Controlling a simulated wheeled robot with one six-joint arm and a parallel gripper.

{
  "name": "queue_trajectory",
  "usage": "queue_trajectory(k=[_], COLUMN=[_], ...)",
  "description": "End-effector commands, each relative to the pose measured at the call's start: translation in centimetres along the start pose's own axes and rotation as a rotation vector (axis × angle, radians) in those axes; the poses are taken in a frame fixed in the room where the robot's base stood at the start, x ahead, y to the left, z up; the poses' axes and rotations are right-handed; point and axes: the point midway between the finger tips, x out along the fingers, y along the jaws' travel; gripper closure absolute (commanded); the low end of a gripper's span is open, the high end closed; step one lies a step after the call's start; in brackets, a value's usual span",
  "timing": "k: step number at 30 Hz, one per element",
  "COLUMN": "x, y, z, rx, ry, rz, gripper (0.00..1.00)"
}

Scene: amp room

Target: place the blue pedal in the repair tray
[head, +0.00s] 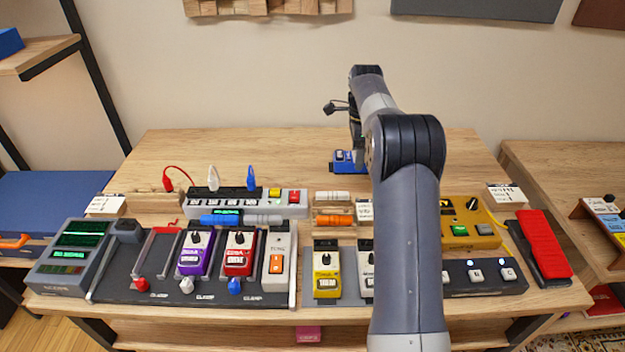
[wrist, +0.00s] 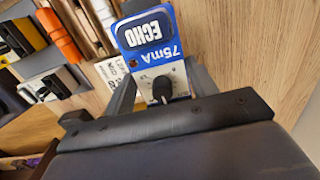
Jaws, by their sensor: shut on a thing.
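The blue pedal (head: 345,162) is at the back of the bench, left of my arm in the head view. In the wrist view the blue pedal (wrist: 150,40) shows ECHO and 75mA labels and a black knob. My gripper (wrist: 160,90) is shut on it, one finger at each side. In the head view my gripper (head: 350,150) is partly hidden by my arm. I cannot tell whether the pedal touches the wood. A grey flat tray or mat (head: 346,300) at the front holds a yellow pedal and a white one; I cannot tell if it is the repair tray.
A dark board (head: 210,289) with purple, red and white pedals lies front left. A grey power strip (head: 230,205), orange and white cylinders, a mustard box (head: 470,238) and a red-topped treadle (head: 545,245) crowd the middle and right. The bench's back left is clear.

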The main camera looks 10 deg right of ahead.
Motion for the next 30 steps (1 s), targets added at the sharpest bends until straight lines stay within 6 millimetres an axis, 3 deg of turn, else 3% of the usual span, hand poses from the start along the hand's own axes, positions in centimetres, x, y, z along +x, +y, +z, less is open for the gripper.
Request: queue_trajectory(k=[19,30], x=[8.9,9.8], y=[0.1,0.0], z=[0.0,0.0], rx=[0.0,0.0], ry=[0.0,0.0], rz=[0.003,-0.001], gripper=[0.82,0.82])
